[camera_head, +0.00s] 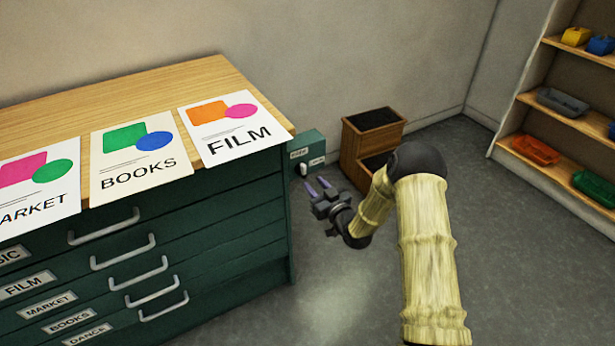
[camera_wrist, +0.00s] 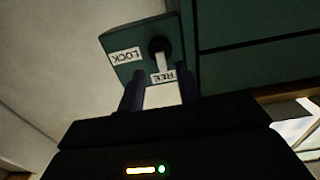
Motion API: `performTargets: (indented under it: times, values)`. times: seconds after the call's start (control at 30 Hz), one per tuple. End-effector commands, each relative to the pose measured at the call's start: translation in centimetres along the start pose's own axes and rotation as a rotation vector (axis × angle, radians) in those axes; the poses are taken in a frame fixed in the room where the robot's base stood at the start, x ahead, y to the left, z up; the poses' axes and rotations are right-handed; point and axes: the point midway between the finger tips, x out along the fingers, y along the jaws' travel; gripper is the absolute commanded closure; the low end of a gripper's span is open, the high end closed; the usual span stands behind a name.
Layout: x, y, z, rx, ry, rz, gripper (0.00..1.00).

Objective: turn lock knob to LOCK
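The lock box (camera_head: 312,146) is a teal block at the right end of the green cabinet. In the wrist view its face (camera_wrist: 119,42) carries a LOCK label (camera_wrist: 124,57) and a FREE label (camera_wrist: 163,78). The lock knob (camera_wrist: 157,45) is dark and round, with a white pointer (camera_wrist: 163,62) aimed at FREE. In the head view the knob (camera_head: 304,170) is small. My gripper (camera_head: 318,187) is in front of the box. In the wrist view my gripper (camera_wrist: 161,72) is open, its two purple fingers apart on either side of the FREE label. I cannot tell whether they touch anything.
The cabinet (camera_head: 232,222) has several labelled drawers with handles, and posters (camera_head: 236,124) lie on its wooden top. A wooden bin unit (camera_head: 372,137) stands close behind my gripper. Shelves (camera_head: 565,121) with trays are at the right. Floor (camera_head: 470,190) is clear between.

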Motion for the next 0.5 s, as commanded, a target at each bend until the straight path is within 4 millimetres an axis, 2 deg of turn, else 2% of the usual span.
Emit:
performTargets:
  times: [0.1, 0.3, 0.5]
  values:
    - [2.1, -0.1, 0.1, -0.001, 0.001, -0.001, 0.65]
    - [4.7, 0.0, 0.1, 0.0, 0.001, -0.001, 0.65]
    - [5.6, 0.0, 0.1, 0.0, -0.001, 0.0, 0.65]
